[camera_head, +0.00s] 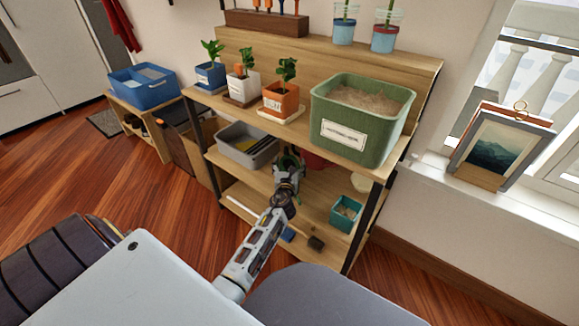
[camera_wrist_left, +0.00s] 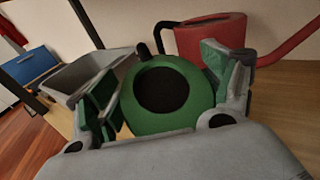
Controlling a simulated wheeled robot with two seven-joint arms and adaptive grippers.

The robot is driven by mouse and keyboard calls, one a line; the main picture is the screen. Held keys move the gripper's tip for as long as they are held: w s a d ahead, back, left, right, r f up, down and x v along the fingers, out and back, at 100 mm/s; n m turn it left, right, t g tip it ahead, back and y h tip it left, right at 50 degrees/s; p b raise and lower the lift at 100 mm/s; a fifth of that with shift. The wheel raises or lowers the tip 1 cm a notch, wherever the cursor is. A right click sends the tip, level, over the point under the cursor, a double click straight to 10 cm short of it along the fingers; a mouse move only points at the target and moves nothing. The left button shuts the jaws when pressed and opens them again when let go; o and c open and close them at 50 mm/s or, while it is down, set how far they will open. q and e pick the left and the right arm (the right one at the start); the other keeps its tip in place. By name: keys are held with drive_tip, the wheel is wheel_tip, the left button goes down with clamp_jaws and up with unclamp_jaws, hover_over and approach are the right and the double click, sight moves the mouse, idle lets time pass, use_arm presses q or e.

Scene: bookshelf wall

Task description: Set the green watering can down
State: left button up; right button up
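The green watering can (camera_wrist_left: 140,122) sits between the fingers of my left gripper (camera_wrist_left: 165,85) in the left wrist view, its round dark opening facing the camera. The finger pads are spread wide and lie against its two sides. In the head view my left gripper (camera_head: 288,172) reaches in over the middle shelf (camera_head: 325,188), below the top board. The arm and gripper hide most of the can there. I cannot tell whether its base touches the shelf. My right gripper is not in view.
A red watering can (camera_wrist_left: 210,38) stands close behind the green one. A grey bin (camera_head: 240,150) is to the left. A teal pot (camera_head: 345,214) stands lower right. A large green planter (camera_head: 365,115) and potted plants (camera_head: 280,97) stand on the board above.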

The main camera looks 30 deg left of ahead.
use_arm(q)
drive_tip(key=shift+o, duration=1)
drive_tip(key=shift+f, duration=0.1)
drive_tip(key=shift+s+f, duration=0.1)
drive_tip(key=shift+f, duration=0.05)
drive_tip(key=shift+r, duration=5.15)
